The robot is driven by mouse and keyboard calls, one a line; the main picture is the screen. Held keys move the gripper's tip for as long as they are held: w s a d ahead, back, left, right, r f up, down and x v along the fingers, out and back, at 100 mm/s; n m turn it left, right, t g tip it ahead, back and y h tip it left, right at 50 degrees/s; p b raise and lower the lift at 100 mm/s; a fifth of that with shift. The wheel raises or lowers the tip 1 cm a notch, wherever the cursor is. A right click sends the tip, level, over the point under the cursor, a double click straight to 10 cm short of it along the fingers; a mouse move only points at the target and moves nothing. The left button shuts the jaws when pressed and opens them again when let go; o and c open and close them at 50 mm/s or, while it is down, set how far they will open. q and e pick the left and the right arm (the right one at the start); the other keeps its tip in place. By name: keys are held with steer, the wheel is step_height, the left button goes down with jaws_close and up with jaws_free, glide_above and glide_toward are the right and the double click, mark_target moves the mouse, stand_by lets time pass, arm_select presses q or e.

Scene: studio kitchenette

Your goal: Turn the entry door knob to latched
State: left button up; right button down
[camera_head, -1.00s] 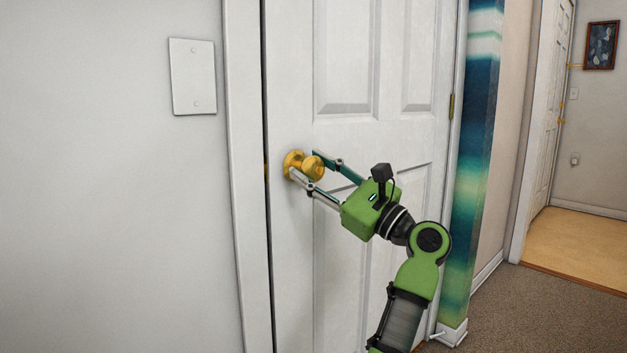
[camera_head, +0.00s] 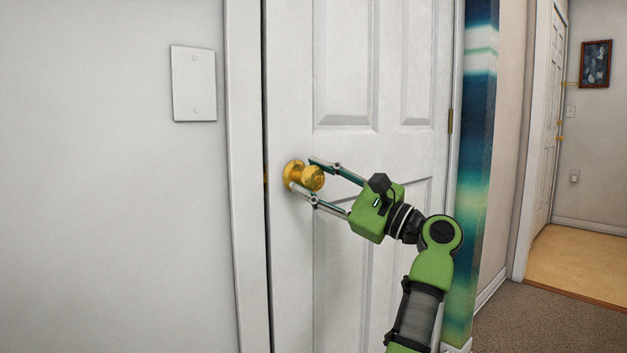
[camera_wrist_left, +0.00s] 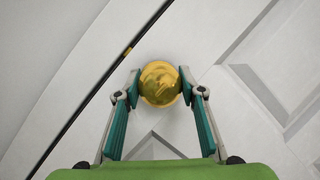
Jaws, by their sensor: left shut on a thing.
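The brass entry door knob (camera_head: 312,178) sits near the left edge of the white panelled door (camera_head: 290,90). My left gripper (camera_head: 302,173) comes in from the right, with one finger above the knob and one below it. In the left wrist view the round gold knob (camera_wrist_left: 160,84) lies between both fingertips (camera_wrist_left: 159,86), which are shut on it. The door stands close against its frame, with a thin dark gap along the left edge. A small brass latch plate (camera_wrist_left: 127,51) shows in that gap. My right gripper is not in view.
A blank white wall plate (camera_head: 193,83) is on the wall to the left. A blue-green patterned wall edge (camera_head: 477,150) stands right of the door. Beyond it are brown carpet (camera_head: 545,320), a tan floor (camera_head: 580,258) and another white door.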

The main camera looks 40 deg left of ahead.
arm_select(q)
steer(key=o, duration=1.1)
steer(key=shift+a, duration=0.15)
steer(key=v, duration=1.2)
steer(key=shift+f, duration=0.1)
